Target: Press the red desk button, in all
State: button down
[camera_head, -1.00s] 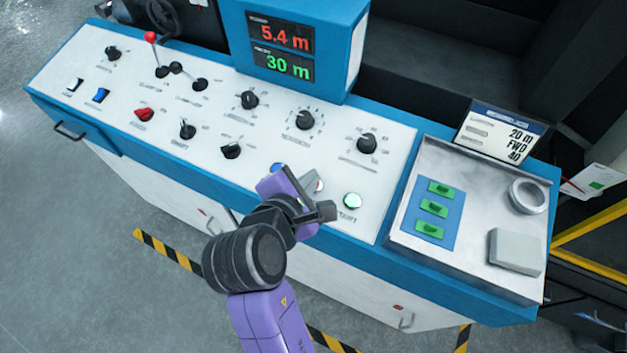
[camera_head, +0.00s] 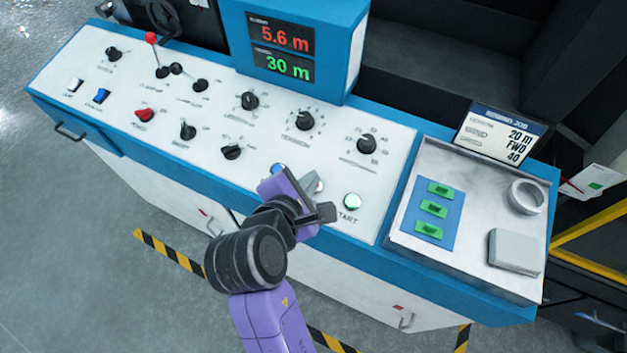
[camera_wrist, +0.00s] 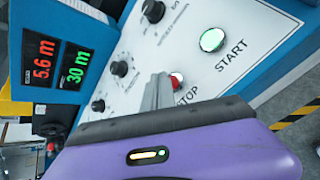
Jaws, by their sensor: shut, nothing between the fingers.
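The red desk button (camera_wrist: 177,80) shows in the wrist view above the word STOP, partly hidden behind my fingers. In the head view my gripper hides most of it. My gripper (camera_wrist: 158,92) is shut and empty, its grey fingers reaching down to the panel right beside the red button. I cannot tell whether the tips touch it. In the head view my gripper (camera_head: 310,200) is low over the front edge of the white control panel (camera_head: 300,150), left of the green START button (camera_head: 352,201).
The START button is lit. A display box (camera_head: 295,50) reads 5.6 m in red and 30 m in green. Black knobs stand on the panel behind my gripper. A tray (camera_head: 420,160) with green pieces, a white ring and a grey block is at the right.

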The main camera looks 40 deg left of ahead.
jog(key=shift+f, duration=0.6)
dwell(0.7)
jog(key=shift+r, duration=0.1)
jog(key=shift+r+p, duration=0.75)
jog(key=shift+p, duration=0.6)
jog(key=r+p, duration=0.2)
jog(key=s+r+p, duration=0.1)
jog(key=r+p, duration=0.1)
jog(key=p, duration=0.1)
jog(key=shift+d+r+p, duration=0.15)
jog(key=shift+r+p, duration=0.15)
jog(key=shift+r, duration=0.1)
dwell(0.3)
